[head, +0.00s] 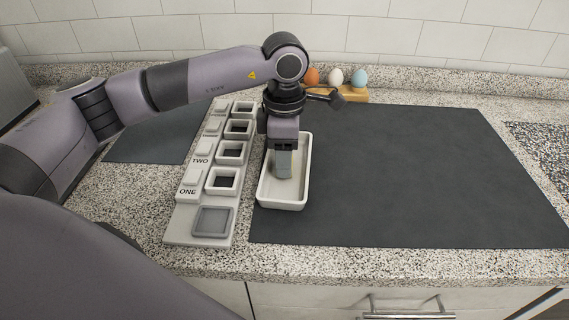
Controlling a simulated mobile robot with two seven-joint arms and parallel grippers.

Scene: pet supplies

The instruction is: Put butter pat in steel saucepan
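I cannot make out a butter pat or a steel saucepan in the head view. My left gripper (284,170) points down into a white rectangular dish (301,190) on the counter. Its fingers are inside the dish's rim, over the floor of the dish. Whether they are apart or closed, or hold anything, cannot be told, and the arm and gripper hide the far part of the dish. My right gripper is not in view.
Left of the dish is a pale board (182,231) with square frames, labels and a grey square (212,221). Behind, orange (312,76), white (335,77) and blue (359,78) eggs sit by a wooden holder (355,96). The large dark mat (420,180) is clear on the right.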

